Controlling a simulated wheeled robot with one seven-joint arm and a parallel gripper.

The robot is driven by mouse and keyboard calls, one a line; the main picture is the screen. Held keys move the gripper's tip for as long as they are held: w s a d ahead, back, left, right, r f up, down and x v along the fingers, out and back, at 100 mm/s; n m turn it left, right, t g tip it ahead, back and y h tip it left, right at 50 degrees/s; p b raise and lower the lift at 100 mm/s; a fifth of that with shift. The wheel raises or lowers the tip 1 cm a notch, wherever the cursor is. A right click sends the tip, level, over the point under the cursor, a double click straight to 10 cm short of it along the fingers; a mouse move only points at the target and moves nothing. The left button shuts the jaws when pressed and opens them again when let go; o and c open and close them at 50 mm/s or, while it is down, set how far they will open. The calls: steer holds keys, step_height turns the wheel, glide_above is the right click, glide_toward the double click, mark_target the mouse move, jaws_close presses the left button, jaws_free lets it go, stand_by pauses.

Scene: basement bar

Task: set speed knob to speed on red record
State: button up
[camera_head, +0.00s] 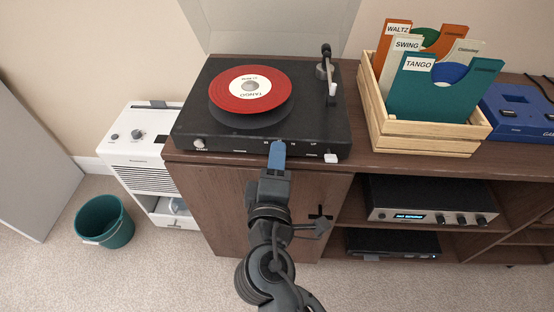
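A black turntable (315,110) stands on the brown cabinet, lid raised. A red record (226,103) lies on its dark platter. The turntable's front edge has a round knob (199,143) at left and small white marks near the middle, too small to read surely. My gripper (278,146) is at the middle of this front edge, its blue fingers among the marks. The speed knob is not visible; the fingers may hide it. Finger opening and contact cannot be told.
The tonearm (328,70) stands at the turntable's right. A wooden crate (430,138) holds sleeves marked WALTZ, SWING and TANGO. A blue device (520,112) is at far right. An amplifier (430,202) sits on a shelf below. A white appliance (145,145) and green bin (104,222) stand left.

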steer(key=shift+o, duration=1.1)
steer(key=shift+s, duration=0.15)
steer(key=s, duration=0.7)
steer(key=shift+s+r+b, duration=0.2)
steer(key=shift+s+b, duration=0.05)
steer(key=shift+b, duration=0.05)
steer(key=shift+a, duration=0.1)
